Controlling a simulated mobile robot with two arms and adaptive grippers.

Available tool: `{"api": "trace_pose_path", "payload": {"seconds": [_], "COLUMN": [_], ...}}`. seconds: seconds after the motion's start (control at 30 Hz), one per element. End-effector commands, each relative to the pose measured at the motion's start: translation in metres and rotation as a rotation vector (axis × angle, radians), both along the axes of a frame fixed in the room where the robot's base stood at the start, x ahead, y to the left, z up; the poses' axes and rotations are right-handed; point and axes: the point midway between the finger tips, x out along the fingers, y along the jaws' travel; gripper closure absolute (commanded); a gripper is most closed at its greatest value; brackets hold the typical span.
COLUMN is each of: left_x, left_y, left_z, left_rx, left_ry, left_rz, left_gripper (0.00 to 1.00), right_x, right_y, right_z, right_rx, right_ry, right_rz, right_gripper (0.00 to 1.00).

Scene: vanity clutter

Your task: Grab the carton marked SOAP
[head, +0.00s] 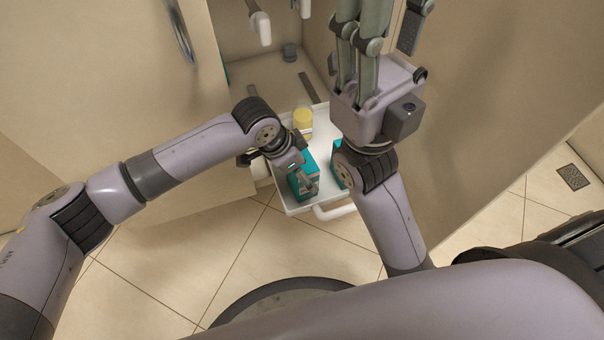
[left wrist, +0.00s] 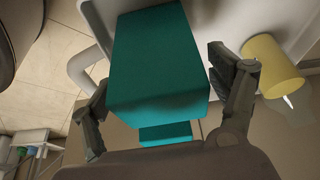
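Two teal cartons are in view, and I can read no lettering on either. The nearer teal carton (head: 298,187) stands in the white tray, partly covered by my left gripper (head: 300,172). In the left wrist view this carton (left wrist: 158,60) fills the space between the spread fingers of my left gripper (left wrist: 160,85). The gripper is open around it, and I cannot tell whether either finger touches. The other teal carton (head: 338,162) is mostly hidden behind my right arm; a teal box (left wrist: 165,134) also shows lower in the left wrist view. My right gripper (head: 380,25) points up, partly cut off.
A yellow cup-like container (head: 303,118) stands behind the cartons, close to a left finger in the wrist view (left wrist: 270,65). Cabinet panels flank the tray; the tiled floor in front is clear.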

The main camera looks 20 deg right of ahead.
Motion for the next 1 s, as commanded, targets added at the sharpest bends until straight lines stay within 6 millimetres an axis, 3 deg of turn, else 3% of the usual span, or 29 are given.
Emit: {"api": "trace_pose_path", "payload": {"seconds": [0.7,1.0], "left_x": [-0.0001,-0.0001], "left_y": [0.0001,0.0000], "left_z": [0.0000,0.0030], "left_rx": [0.000,0.000], "left_ry": [0.000,0.000], "left_rz": [0.000,0.000], "left_gripper": [0.68,0.68], "right_x": [0.0001,-0.0001], "right_y": [0.0001,0.0000], "right_z": [-0.0004,0.0016], "right_rx": [0.000,0.000], "right_ry": [0.000,-0.001], "right_rz": [0.001,0.000], "right_gripper": [0.63,0.63]}}
